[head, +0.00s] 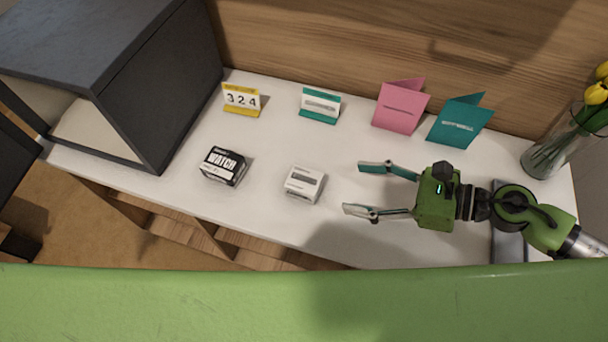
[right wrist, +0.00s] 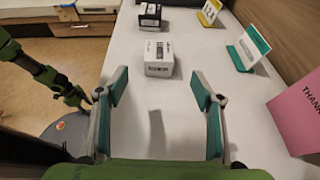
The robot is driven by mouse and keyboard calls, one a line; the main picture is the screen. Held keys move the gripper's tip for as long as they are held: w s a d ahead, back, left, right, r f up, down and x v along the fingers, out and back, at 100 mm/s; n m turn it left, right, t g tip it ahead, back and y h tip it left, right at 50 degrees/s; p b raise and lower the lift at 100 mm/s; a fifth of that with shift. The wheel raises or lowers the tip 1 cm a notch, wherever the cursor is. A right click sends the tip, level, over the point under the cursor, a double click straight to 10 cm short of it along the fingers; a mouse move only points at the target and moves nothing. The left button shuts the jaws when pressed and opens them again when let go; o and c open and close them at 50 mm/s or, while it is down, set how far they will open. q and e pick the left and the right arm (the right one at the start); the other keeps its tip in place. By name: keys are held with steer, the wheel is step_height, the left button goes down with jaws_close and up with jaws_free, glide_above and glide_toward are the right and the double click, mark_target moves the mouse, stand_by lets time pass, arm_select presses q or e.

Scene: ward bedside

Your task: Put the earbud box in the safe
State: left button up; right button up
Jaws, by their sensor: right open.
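The earbud box looks to be the small white box (head: 305,184) with a grey stripe, on the white tabletop left of my right gripper (head: 354,188). That gripper is open and empty, its fingers pointing at the box with a gap between. In the right wrist view the white box (right wrist: 159,60) stands just beyond and between the open fingertips (right wrist: 160,86). The safe (head: 150,100) is the big dark grey box at the head view's upper left; its front is open, showing a pale inside. My left arm shows at the left of the right wrist view (right wrist: 45,75); its finger state is unclear.
A black-and-white watch box (head: 223,166) stands between the white box and the safe. A yellow calendar (head: 241,100), a teal-and-white sign (head: 320,105), pink card (head: 400,107) and teal card (head: 459,121) line the back. A vase with tulips (head: 553,145) stands at right.

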mark_target(304, 182)
steer(key=shift+a+f, duration=0.1)
steer(key=shift+f, duration=0.15)
steer(key=shift+a+p, duration=0.35)
steer(key=shift+a, duration=0.05)
steer(key=p+x, duration=0.2)
steer(key=x, duration=0.4)
steer(key=shift+w+a, duration=0.1)
steer(key=shift+w+a+f+p, duration=0.15)
steer(key=shift+a+f+p, duration=0.2)
steer(key=shift+a, duration=0.1)
steer(key=p+x, duration=0.1)
steer(key=x, duration=0.3)
steer(key=shift+w+a+f, duration=0.1)
steer(key=shift+w+a, duration=0.1)
steer(key=shift+w+a+f+p, duration=0.1)
steer(key=shift+a+f+p, duration=0.1)
steer(key=shift+a+p, duration=0.1)
steer(key=c, duration=1.3)
